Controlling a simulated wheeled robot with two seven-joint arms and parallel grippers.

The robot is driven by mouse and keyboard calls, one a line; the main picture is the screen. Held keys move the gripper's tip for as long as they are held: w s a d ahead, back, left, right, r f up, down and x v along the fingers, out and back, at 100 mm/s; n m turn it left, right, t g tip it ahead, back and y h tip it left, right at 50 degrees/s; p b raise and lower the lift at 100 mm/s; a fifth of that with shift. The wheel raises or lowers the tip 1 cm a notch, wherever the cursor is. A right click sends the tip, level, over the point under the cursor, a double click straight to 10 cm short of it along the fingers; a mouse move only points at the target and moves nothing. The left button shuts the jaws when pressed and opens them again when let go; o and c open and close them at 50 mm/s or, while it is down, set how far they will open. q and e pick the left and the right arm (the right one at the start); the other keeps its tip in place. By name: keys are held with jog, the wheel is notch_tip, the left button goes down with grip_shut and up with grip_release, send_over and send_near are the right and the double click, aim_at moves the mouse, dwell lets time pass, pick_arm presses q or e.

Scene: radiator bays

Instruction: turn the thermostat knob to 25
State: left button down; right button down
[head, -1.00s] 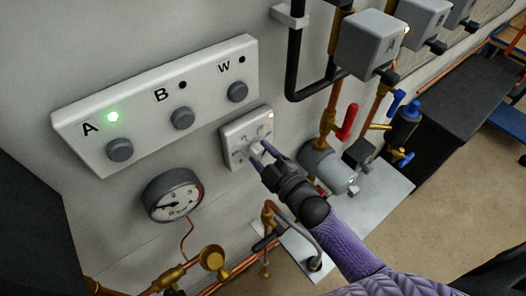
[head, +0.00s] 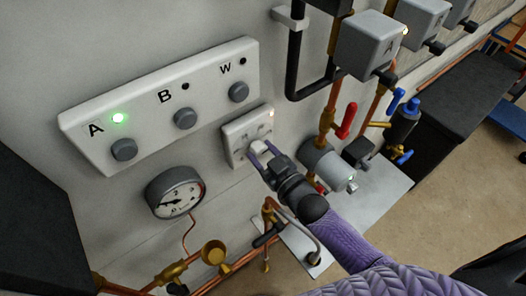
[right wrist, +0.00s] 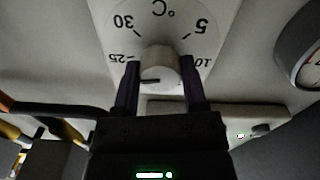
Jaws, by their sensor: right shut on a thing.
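My right gripper (head: 262,152) is shut on the knob, one dark finger on each side. In the right wrist view the knob (right wrist: 160,66) sits between the fingers, and the dial (right wrist: 160,25) appears upside down with 5, 10, 25, 30 and °C readable. The knob's dark mark points left, to the 25 side. The rest of the scale is hidden. My left gripper is out of view.
The button panel (head: 150,85) shows A, B and W, with a green light at A. A round gauge (head: 175,192) is below it. Right of the thermostat are copper pipes, a red-handled valve (head: 346,118) and a grey cylinder (head: 322,160).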

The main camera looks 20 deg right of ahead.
jog(key=shift+f, duration=0.1)
dwell(0.4)
jog(key=shift+c, duration=0.7)
grip_release()
jog(key=shift+s, duration=0.1)
jog(key=v, duration=1)
